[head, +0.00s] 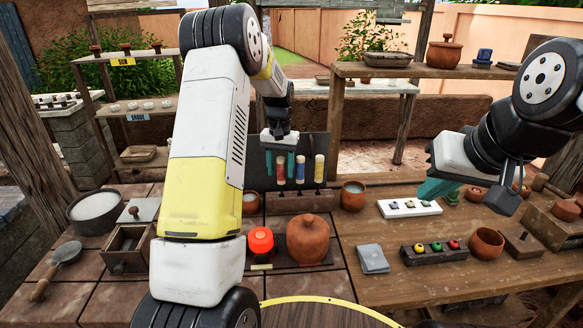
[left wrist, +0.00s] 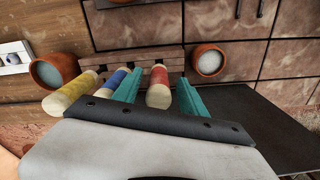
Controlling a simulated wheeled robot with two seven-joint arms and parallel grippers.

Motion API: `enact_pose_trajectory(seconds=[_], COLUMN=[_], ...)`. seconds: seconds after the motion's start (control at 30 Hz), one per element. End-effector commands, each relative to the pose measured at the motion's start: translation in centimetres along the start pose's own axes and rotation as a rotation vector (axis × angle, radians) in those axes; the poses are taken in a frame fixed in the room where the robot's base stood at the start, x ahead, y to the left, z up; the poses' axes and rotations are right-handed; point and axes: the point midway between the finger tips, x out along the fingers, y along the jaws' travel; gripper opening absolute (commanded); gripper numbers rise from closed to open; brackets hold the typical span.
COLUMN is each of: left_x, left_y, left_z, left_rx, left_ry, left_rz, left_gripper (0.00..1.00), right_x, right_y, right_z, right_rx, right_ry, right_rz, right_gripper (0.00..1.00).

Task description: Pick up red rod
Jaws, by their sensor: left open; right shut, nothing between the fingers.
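The red rod (head: 281,171), with pale ends, stands upright in a wooden rack (head: 285,204) at the back of the table. Blue and yellow rods stand to its right. My left gripper (head: 279,164) is open and points down around the top of the red rod. In the left wrist view the red rod (left wrist: 159,80) lies between the two teal fingers (left wrist: 158,92), with gaps visible on both sides. My right gripper (head: 437,189) is shut and empty over the right side of the table.
The blue rod (head: 300,170) and yellow rod (head: 319,169) are close beside the left gripper. Clay cups (head: 353,195) flank the rack. A lidded clay jar (head: 308,240) and a red-orange button (head: 261,241) are nearer. A white tray (head: 409,209) lies to the right.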

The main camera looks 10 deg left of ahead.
Motion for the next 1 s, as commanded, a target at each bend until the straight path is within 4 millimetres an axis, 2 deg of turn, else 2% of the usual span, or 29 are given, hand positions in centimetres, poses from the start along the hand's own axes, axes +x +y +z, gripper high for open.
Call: enact_pose_trajectory(seconds=[0.1,0.2,0.47,0.7,0.73,1.0], left_x=[1.8,2.7,2.9,2.9,2.9,2.8], left_y=[0.2,0.2,0.2,0.2,0.2,0.2], left_z=[-0.1,-0.1,-0.1,-0.1,-0.1,-0.1], left_rx=[0.001,0.001,0.001,0.001,0.001,0.001], left_ry=[-0.002,-0.002,0.000,0.001,0.001,0.001], left_rz=[0.000,0.000,0.000,0.000,0.000,0.000], left_gripper=[0.50,0.50,0.50,0.03,0.00,0.00], right_x=[0.0,0.0,0.0,0.0,0.0,0.0], right_y=[0.0,0.0,0.0,0.0,0.0,0.0], right_z=[0.0,0.0,0.0,0.0,0.0,0.0], right_rx=[0.000,0.000,0.000,0.000,0.000,0.000], right_ry=[0.000,0.000,0.000,0.000,0.000,0.000], right_rz=[0.000,0.000,0.000,0.000,0.000,0.000], right_gripper=[0.00,0.00,0.00,0.00,0.00,0.00])
